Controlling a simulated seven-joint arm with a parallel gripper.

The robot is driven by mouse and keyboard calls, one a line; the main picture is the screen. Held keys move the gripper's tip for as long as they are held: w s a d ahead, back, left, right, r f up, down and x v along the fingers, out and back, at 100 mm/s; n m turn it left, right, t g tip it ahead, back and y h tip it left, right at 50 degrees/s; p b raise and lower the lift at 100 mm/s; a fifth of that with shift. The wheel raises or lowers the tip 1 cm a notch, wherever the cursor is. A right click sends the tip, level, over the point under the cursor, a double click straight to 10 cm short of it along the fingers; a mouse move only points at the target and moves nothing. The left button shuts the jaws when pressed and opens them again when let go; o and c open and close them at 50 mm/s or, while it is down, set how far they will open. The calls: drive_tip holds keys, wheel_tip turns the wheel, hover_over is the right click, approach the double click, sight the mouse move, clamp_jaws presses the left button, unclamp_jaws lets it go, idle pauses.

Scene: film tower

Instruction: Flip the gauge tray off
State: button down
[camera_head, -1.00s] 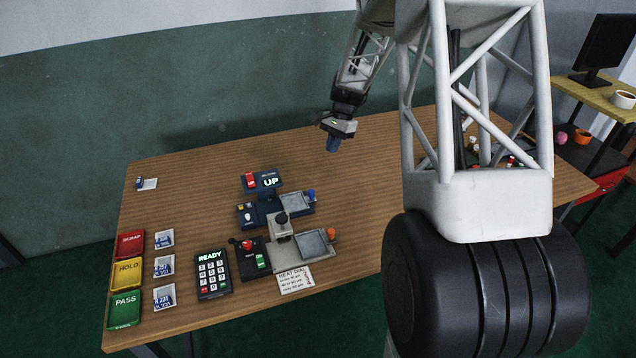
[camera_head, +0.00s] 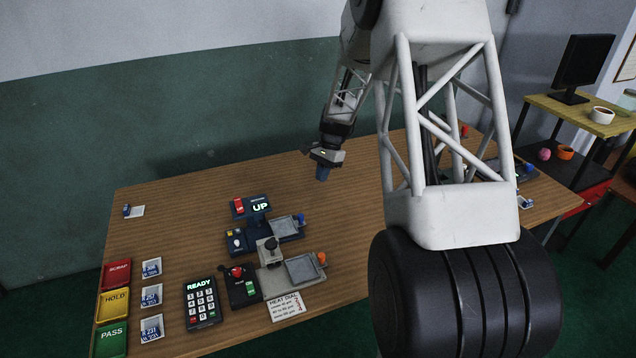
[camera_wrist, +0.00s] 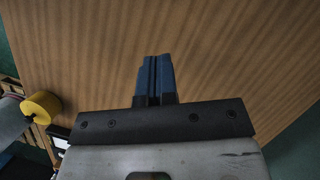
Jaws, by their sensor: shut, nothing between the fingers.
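My gripper (camera_head: 322,174) is shut and empty, with its blue fingertips together. It is above the back middle of the wooden table, behind and to the right of the devices. In the wrist view the shut fingers (camera_wrist: 155,80) point at bare wood. A navy device holds a grey square tray (camera_head: 285,228) with a blue knob (camera_head: 301,219) at its right. In front of it a grey device holds another square tray (camera_head: 304,269) with an orange knob (camera_head: 322,258). I cannot tell for certain which is the gauge tray. A panel (camera_head: 260,207) reads "UP" beside a red switch (camera_head: 239,206).
A keypad (camera_head: 201,302) reading "READY", a black control box (camera_head: 243,286) and a heat dial card (camera_head: 286,306) are near the front. Red, yellow and green bins (camera_head: 112,304) line the left edge. The wood below my gripper is clear.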

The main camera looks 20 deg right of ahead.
drive_tip(key=x, duration=0.9)
drive_tip(key=shift+f, duration=0.1)
drive_tip(key=shift+s+a, duration=0.25)
drive_tip(key=shift+a, duration=0.25)
drive_tip(key=shift+s+a, duration=0.25)
drive_tip(key=shift+a, duration=0.25)
drive_tip(key=shift+s+a, duration=0.45)
drive_tip(key=shift+a, duration=0.4)
drive_tip(key=shift+a, duration=0.1)
approach(280, 227)
drive_tip(key=shift+x, duration=2.45)
